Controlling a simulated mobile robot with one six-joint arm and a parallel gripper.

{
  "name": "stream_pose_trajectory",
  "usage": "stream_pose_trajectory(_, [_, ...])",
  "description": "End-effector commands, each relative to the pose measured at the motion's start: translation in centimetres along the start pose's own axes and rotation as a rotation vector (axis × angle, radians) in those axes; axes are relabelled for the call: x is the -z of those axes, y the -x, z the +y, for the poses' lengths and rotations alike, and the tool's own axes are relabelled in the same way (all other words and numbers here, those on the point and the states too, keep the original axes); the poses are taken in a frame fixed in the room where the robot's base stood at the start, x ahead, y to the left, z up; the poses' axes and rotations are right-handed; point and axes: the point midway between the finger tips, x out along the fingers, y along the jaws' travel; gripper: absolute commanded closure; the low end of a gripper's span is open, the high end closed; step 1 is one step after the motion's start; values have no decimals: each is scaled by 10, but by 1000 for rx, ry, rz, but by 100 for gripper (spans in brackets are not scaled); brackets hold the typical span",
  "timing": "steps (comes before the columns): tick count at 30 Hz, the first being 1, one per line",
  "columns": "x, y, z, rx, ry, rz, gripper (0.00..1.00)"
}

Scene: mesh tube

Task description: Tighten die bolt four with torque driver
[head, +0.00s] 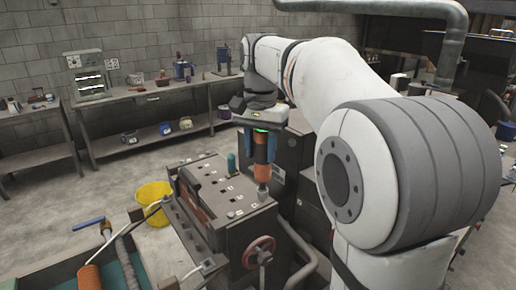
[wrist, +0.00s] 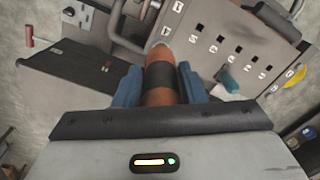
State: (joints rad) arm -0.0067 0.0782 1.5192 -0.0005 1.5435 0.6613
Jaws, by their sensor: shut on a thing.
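My gripper (head: 260,148) is shut on the torque driver (head: 263,172), an orange tool with a black band. It holds the driver upright, tip down, over the near right corner of the die block (head: 215,190). In the wrist view the driver (wrist: 160,76) sits between blue fingers, its metal tip at the end of the row of square bolt positions (wrist: 223,38) on the die face. The tip looks at or just above the last position; I cannot tell if it touches.
A teal-handled tool (head: 231,163) stands on the far edge of the die block. A red handwheel (head: 259,252) is on the machine's front. A yellow bucket (head: 154,203) stands on the floor at left. Workbenches (head: 150,100) line the wall.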

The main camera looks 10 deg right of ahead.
Motion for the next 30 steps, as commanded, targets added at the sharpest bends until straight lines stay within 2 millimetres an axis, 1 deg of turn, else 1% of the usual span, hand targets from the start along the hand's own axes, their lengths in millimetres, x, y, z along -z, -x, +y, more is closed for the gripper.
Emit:
stream_pose_trajectory(8, [0, 1, 0, 1, -1, 2, 90])
stream_pose_trajectory(30, [0, -8, 0, 1, -1, 2, 90])
